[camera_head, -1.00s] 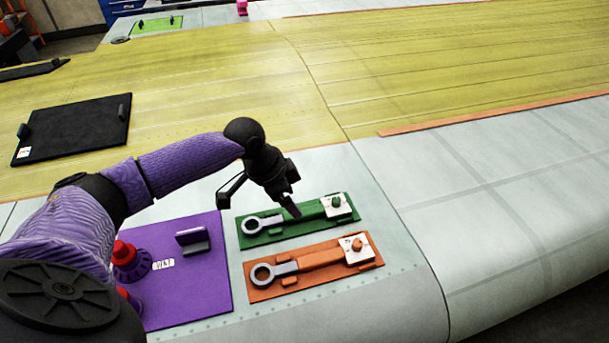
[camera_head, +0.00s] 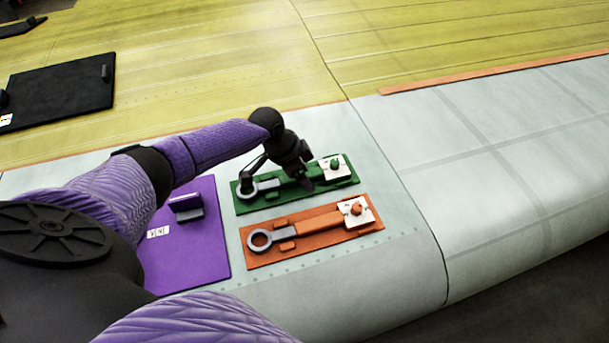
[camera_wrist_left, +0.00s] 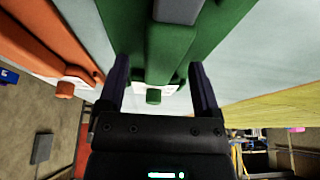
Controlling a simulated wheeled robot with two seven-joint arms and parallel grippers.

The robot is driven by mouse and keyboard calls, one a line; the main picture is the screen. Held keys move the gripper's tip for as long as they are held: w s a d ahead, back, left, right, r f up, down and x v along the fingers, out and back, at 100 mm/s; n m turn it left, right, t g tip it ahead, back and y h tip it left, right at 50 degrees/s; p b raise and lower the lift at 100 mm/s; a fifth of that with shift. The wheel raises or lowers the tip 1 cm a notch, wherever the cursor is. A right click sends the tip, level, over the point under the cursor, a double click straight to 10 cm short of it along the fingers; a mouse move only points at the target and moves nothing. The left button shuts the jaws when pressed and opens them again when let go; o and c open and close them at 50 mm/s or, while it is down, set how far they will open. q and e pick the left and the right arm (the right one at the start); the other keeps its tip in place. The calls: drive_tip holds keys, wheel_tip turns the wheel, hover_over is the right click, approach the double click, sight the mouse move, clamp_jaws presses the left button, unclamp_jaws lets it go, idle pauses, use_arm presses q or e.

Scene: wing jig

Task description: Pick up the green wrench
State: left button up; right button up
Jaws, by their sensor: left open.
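The green wrench (camera_head: 268,185) lies in its green holder (camera_head: 345,181) on the pale wing surface, with a grey ring end at left and a green handle toward a white block with a green knob. My left gripper (camera_head: 280,179) is open, low over the wrench, and partly hides it. In the left wrist view, the green handle (camera_wrist_left: 165,52) lies between the two open fingers (camera_wrist_left: 160,70). I cannot tell whether they touch it. My right gripper is not in view.
An orange wrench (camera_head: 290,233) lies in an orange holder (camera_head: 262,259) just in front. A purple plate (camera_head: 200,250) is at left, and a black panel (camera_head: 60,95) lies farther back. The wing surface (camera_head: 470,190) to the right is clear.

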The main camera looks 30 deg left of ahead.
use_arm(q)
drive_tip(key=shift+f, duration=0.2)
clamp_jaws()
idle(0.3)
drive_tip(key=shift+r, duration=0.1)
idle(1.0)
